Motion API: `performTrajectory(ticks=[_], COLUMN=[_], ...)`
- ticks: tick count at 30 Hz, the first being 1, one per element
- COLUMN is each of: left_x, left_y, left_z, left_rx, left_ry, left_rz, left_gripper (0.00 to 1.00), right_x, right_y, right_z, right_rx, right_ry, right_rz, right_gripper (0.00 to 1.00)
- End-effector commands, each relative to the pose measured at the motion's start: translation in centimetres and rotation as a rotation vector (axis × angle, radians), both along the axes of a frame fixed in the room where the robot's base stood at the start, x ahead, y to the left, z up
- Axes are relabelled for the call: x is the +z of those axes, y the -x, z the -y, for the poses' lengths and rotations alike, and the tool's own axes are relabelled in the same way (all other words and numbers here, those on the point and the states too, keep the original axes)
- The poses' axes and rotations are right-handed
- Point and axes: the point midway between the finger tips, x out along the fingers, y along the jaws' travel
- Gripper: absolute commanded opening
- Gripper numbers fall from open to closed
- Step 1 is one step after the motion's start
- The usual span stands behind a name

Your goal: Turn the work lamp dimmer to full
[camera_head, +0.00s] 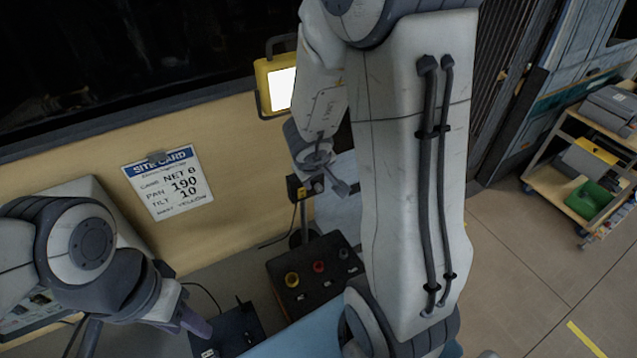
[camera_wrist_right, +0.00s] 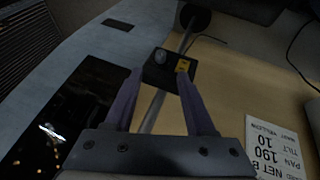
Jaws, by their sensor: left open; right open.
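The yellow work lamp (camera_head: 284,88) is lit and partly hidden by my right arm in the head view. Below it, a small black box with a yellow label (camera_head: 293,186) sits on the lamp's pole. In the right wrist view this box (camera_wrist_right: 153,79) shows a grey knob (camera_wrist_right: 161,56) and the yellow label (camera_wrist_right: 183,66). My right gripper (camera_head: 322,189) is open, and its fingers (camera_wrist_right: 160,73) point at the box, with the knob in view between their tips. Contact cannot be told. The knob's setting is too small to read. My left gripper (camera_head: 193,322) is open and empty at the lower left.
A dark control box (camera_head: 300,302) with yellow, red and grey knobs stands below the lamp pole. A site card (camera_head: 168,183) hangs on the wooden wall. A small black box (camera_head: 228,333) sits near my left gripper. A trolley (camera_head: 555,182) stands far right.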

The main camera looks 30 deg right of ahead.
Motion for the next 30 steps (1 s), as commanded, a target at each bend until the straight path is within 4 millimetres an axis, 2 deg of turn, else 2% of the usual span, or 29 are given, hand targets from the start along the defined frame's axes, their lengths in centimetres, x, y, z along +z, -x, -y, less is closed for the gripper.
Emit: performTrajectory(ticks=[1, 3, 12, 18, 26, 27, 29, 30], left_x=[-1.5, -2.5, -5.8, -6.5, -6.5, -6.5, -6.5, -6.5], left_y=[0.0, 0.0, 0.0, 0.0, 0.0, 0.0, 0.0, 0.0], left_z=[0.0, 0.0, 0.0, 0.0, 0.0, 0.0, 0.0, 0.0], left_rx=[0.000, -0.001, -0.005, -0.006, -0.006, -0.006, -0.006, -0.006], left_ry=[0.000, 0.000, 0.000, 0.000, 0.000, 0.000, 0.000, 0.000], left_rz=[0.000, 0.000, 0.000, 0.001, 0.001, 0.001, 0.001, 0.001], left_gripper=[0.45, 0.45, 0.45, 0.45, 0.45, 0.45, 0.45, 0.45], right_x=[-1.6, -2.8, -6.9, -7.8, -7.7, -7.7, -7.7, -7.7], right_y=[-0.3, -0.8, -2.7, -3.3, -3.3, -3.3, -3.3, -3.3], right_z=[0.3, 0.6, 2.1, 2.5, 2.5, 2.5, 2.5, 2.5], right_rx=[-0.002, -0.001, 0.002, 0.002, 0.003, 0.003, 0.003, 0.003], right_ry=[0.000, -0.001, -0.001, -0.003, -0.002, -0.002, -0.002, -0.002], right_rz=[-0.002, -0.001, 0.001, 0.002, 0.002, 0.002, 0.002, 0.002], right_gripper=[0.55, 0.55, 0.55, 0.55, 0.55, 0.51, 0.28, 0.13])
